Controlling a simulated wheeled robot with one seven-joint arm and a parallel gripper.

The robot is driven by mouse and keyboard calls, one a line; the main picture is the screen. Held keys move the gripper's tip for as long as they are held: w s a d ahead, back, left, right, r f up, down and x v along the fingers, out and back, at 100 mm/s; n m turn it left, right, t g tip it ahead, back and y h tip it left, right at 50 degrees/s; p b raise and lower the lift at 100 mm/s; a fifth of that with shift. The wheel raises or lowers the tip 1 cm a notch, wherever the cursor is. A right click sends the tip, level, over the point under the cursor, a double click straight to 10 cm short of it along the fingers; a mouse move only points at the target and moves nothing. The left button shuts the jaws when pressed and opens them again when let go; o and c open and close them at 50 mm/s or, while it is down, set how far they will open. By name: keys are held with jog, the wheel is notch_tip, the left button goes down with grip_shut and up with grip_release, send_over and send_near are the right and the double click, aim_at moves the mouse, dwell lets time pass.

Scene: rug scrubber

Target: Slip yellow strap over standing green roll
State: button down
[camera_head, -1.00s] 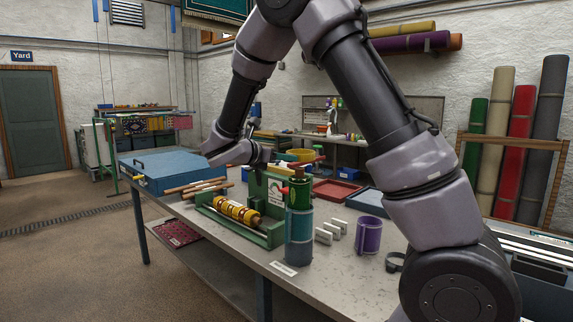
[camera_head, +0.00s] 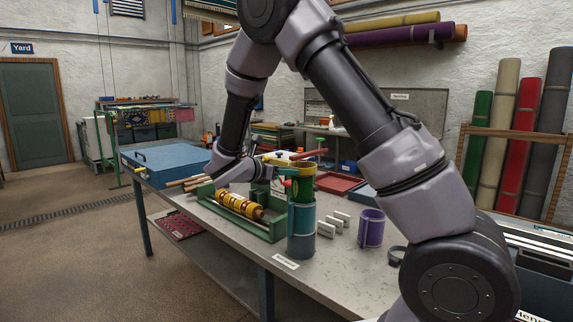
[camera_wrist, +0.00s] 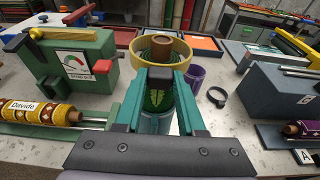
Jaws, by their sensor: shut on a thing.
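The green roll (camera_head: 302,189) stands upright in a teal holder (camera_head: 301,240) at the table's front edge; its leaf pattern (camera_wrist: 157,98) shows between my fingers in the wrist view. The yellow strap (camera_head: 298,168) is a stiff loop at the roll's top. In the wrist view the strap (camera_wrist: 184,47) appears to encircle the roll's brown core end (camera_wrist: 161,42), level and near its top. My gripper (camera_wrist: 158,78) is shut on a dark tab at the strap's near side. Its tips are mostly hidden in the head view.
A green press (camera_wrist: 75,62) with a red lever stands close left of the roll. A green cradle with a yellow roll (camera_head: 240,207) lies left. A purple cup (camera_head: 370,228), white blocks (camera_head: 333,223) and a dark ring (camera_wrist: 217,97) stand to the right.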

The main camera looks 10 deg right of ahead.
jog(key=shift+f, duration=4.6)
jog(key=shift+c, duration=2.2)
grip_release()
jog(key=shift+a, duration=0.1)
